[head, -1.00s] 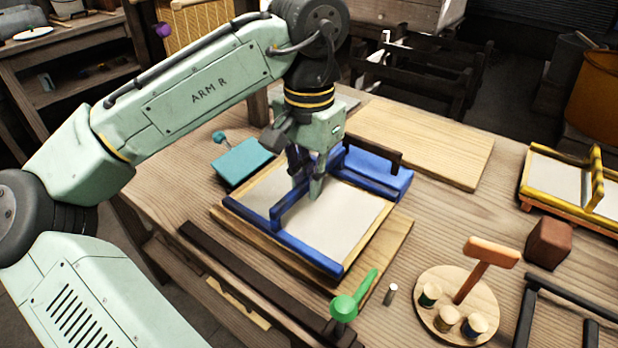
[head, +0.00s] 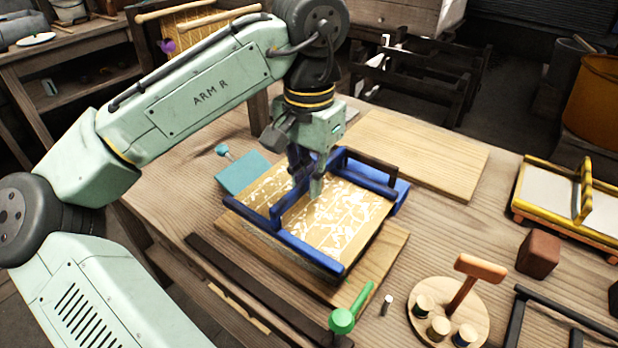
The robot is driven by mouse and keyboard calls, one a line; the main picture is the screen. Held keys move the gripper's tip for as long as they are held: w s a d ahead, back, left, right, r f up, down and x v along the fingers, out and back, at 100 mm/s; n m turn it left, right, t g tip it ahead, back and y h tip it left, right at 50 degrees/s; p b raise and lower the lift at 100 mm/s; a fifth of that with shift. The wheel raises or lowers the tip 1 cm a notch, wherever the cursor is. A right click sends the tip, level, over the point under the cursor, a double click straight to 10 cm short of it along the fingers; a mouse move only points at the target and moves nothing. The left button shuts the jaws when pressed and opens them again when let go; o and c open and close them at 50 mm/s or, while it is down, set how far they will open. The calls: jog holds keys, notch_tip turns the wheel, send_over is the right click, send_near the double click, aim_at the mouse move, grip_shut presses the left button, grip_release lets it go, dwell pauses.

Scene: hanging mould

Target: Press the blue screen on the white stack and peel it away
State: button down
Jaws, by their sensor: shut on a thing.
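The blue screen (head: 305,255) is a rectangular frame with a raised crossbar handle. It sits over the wooden board (head: 375,262) in the middle of the table. My gripper (head: 308,190) is shut on the screen's crossbar. The face inside the frame (head: 345,215) is tan with broken white patches. A dark grey band shows under the screen's front edge, and the screen looks slightly above the board. I cannot tell how wide any gap is. The white stack is not clearly visible; the screen hides what lies below it.
A green-handled tool (head: 343,319) and a round stand (head: 478,300) are in front. A bare plank (head: 430,150) lies at the back.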

notch_tip(320, 180, up, 6)
jog(key=p, duration=0.5)
jog(key=shift+f, duration=0.2)
